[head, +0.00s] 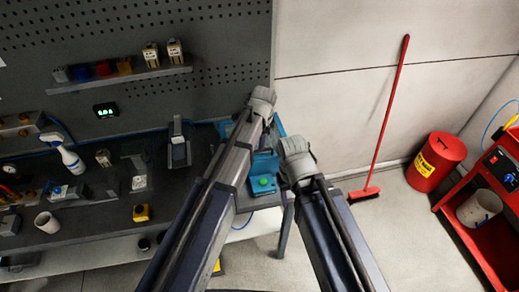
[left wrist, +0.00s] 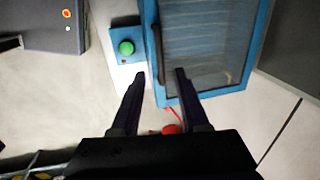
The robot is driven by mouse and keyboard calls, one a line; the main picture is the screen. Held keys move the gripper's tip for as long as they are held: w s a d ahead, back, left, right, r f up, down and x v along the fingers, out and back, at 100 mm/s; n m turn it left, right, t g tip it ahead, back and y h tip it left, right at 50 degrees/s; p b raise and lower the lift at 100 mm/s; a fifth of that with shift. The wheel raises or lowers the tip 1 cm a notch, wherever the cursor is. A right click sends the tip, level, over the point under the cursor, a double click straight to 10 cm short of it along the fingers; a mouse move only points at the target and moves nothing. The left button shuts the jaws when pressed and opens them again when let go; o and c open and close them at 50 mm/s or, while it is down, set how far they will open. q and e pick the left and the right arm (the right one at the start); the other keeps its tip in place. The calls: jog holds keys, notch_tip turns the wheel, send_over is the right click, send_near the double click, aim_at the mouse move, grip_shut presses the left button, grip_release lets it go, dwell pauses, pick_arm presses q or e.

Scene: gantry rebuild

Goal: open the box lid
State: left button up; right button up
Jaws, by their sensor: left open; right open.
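The box shows in the left wrist view as a blue frame (left wrist: 262,30) around a see-through grey panel (left wrist: 208,45), which looks like the lid. A dark bar handle (left wrist: 157,52) runs along its left side. My left gripper (left wrist: 160,73) is open and empty, its fingertips on either side of the handle's near end; I cannot tell the depth gap. In the head view my arms cover most of the blue box (head: 265,166), and the fingers of both grippers are hidden there. My right arm ends just right of the box.
A green button on a blue base (left wrist: 127,48) sits left of the box. The dark workbench (head: 95,215) at left holds a spray bottle (head: 68,155) and several small items. A broom (head: 385,120), a red bin (head: 437,160) and a red cart (head: 480,225) stand at right.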

pick_arm(q)
jog(key=f+b, duration=0.2)
jog(key=f, duration=0.1)
jog(key=w+f+b, duration=0.1)
jog(key=f+b, duration=0.2)
jog(key=shift+w+a, duration=0.1)
jog(key=shift+a, duration=0.05)
jog(key=shift+c, duration=0.3)
grip_shut()
dwell(1.0)
